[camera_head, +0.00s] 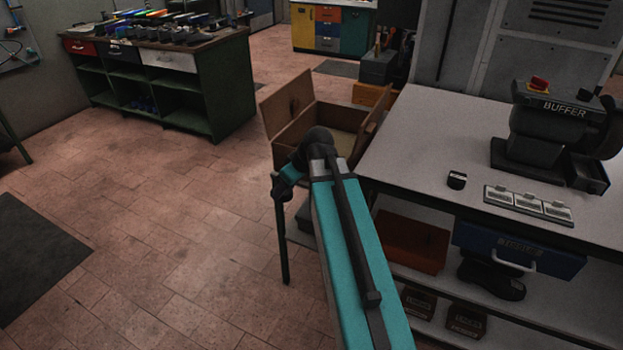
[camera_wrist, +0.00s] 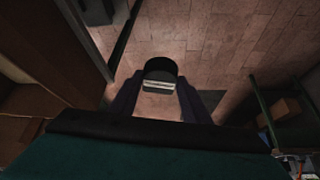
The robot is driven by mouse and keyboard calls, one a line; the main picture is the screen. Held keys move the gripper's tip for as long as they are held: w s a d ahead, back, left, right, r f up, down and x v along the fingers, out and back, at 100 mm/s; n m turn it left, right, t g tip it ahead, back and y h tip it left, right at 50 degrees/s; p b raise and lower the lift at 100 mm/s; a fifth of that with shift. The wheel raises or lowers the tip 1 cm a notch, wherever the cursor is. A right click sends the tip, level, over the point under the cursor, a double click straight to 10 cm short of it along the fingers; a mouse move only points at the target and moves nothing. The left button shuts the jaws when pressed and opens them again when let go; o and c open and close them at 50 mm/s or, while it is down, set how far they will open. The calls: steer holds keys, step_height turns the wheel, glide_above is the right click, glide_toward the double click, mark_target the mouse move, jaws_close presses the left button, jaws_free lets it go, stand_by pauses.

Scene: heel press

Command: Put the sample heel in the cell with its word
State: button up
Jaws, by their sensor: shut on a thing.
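My gripper (camera_wrist: 160,88) is shut on a black heel (camera_wrist: 160,68) in the wrist view. The heel has a rounded back and a white label band with dark lettering too small to read. The gripper holds it above the brick floor. In the head view, my teal arm reaches toward the cardboard box, and the fingers and held heel cannot be made out. A tray of three cells (camera_head: 528,204) lies on the grey bench at right, with small unreadable labels. Another small black heel-like piece (camera_head: 457,180) with a white mark lies left of the tray.
A buffer machine (camera_head: 562,128) stands on the bench (camera_head: 420,150) behind the tray. An open cardboard box (camera_head: 288,132) stands beside the bench's left end. Below are an orange bin (camera_head: 410,242) and a blue drawer (camera_head: 512,252). The floor (camera_head: 170,230) at left is largely free.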

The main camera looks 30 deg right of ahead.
steer(key=w+a+f+m+h+b, duration=0.1)
steer(key=w+a+f+m, duration=0.1)
steer(key=a, duration=0.5)
steer(key=w+a+f+m+h+b, duration=0.1)
steer(key=a+f+m, duration=0.1)
steer(key=a+f, duration=0.2)
steer(key=shift+w+a+f+m+t, duration=0.15)
steer(key=shift+w+a+m+t, duration=0.25)
steer(key=shift+a, duration=1.1)
steer(key=shift+a, duration=0.15)
